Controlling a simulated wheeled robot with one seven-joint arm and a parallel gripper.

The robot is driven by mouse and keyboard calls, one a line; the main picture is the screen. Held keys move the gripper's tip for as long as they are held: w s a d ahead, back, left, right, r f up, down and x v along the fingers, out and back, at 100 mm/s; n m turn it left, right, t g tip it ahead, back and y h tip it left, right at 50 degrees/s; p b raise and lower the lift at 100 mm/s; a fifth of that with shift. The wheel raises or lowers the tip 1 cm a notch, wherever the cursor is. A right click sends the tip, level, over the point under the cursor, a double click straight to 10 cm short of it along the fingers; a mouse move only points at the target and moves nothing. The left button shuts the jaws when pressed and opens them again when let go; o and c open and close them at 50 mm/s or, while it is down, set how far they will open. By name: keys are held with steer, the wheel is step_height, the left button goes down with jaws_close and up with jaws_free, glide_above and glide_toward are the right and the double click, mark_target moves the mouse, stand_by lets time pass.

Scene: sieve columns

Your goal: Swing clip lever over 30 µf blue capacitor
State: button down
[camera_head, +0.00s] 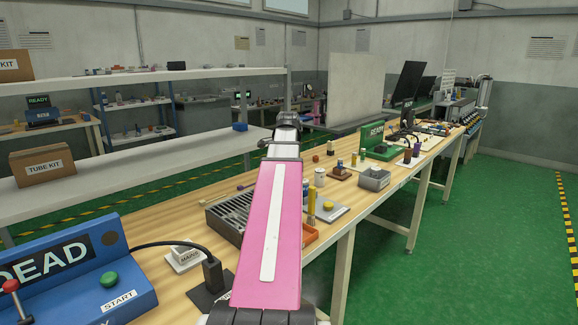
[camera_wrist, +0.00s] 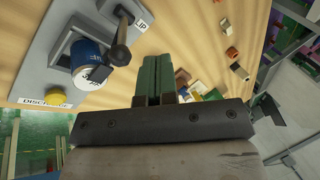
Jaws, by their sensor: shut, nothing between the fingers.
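In the wrist view the blue capacitor (camera_wrist: 86,53) sits in a grey fixture (camera_wrist: 48,50) at the upper left, with a white label partly readable on its side. The dark clip lever (camera_wrist: 122,32) with its round knob (camera_wrist: 120,55) is just right of the capacitor, by a label ending in "IP". The knob appears close to the capacitor's right side; I cannot tell whether they touch. My gripper (camera_wrist: 160,62) has its green fingers together and empty, right of the lever and apart from it. In the head view my arm hides the gripper.
A yellow button (camera_wrist: 57,97) and a "DISCHARGE" label are on the fixture. Several small blocks lie on the wooden bench right of my fingers. In the head view, a slotted grey tray (camera_head: 228,214) and a grey bin (camera_head: 375,179) stand on the bench.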

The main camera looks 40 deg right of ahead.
steer(key=v, duration=1)
steer(key=shift+r, duration=0.15)
steer(key=shift+s, duration=0.1)
